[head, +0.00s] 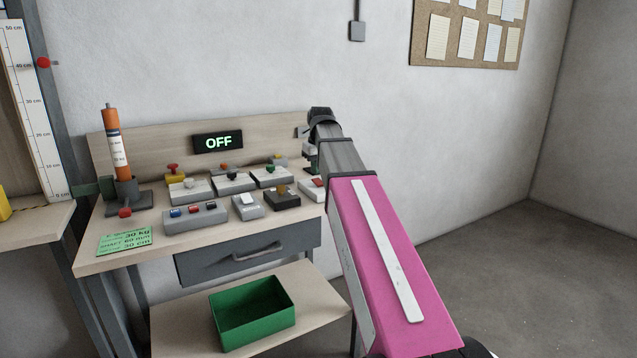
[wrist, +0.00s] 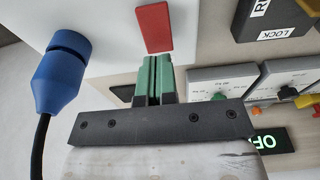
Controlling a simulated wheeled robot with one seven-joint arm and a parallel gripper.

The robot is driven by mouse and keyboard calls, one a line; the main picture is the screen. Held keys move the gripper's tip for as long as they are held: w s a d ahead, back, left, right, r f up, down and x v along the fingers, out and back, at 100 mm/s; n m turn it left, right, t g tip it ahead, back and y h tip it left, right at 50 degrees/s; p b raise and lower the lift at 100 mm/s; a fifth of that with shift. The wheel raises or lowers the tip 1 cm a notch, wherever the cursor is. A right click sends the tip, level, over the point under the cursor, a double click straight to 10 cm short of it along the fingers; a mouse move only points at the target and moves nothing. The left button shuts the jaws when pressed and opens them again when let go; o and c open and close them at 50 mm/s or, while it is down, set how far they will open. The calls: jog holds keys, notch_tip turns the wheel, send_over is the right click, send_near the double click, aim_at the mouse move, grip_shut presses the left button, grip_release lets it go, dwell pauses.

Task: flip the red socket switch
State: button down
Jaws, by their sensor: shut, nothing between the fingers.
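The red socket switch (wrist: 153,28) is a flat red rocker on a white socket box (wrist: 105,25) in the wrist view. It also shows in the head view as a small red patch (head: 319,183), just left of my arm. My gripper (wrist: 153,60) has green fingers, which are shut with nothing between them. Their tips are at the near end of the red switch; I cannot tell whether they touch it. A blue plug (wrist: 60,72) with a black cable sits in the box to the left.
A display (head: 218,142) reads OFF on the back panel. Several other switch and button boxes (head: 195,215) crowd the bench to the left of my arm. An orange cylinder (head: 115,145) stands at the bench's left. A green bin (head: 252,325) is on the lower shelf.

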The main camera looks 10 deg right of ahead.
aim_at(317, 180)
jog(key=shift+f, duration=1.2)
dwell(0.8)
jog(key=shift+r, duration=3.55)
jog(key=shift+s, duration=0.1)
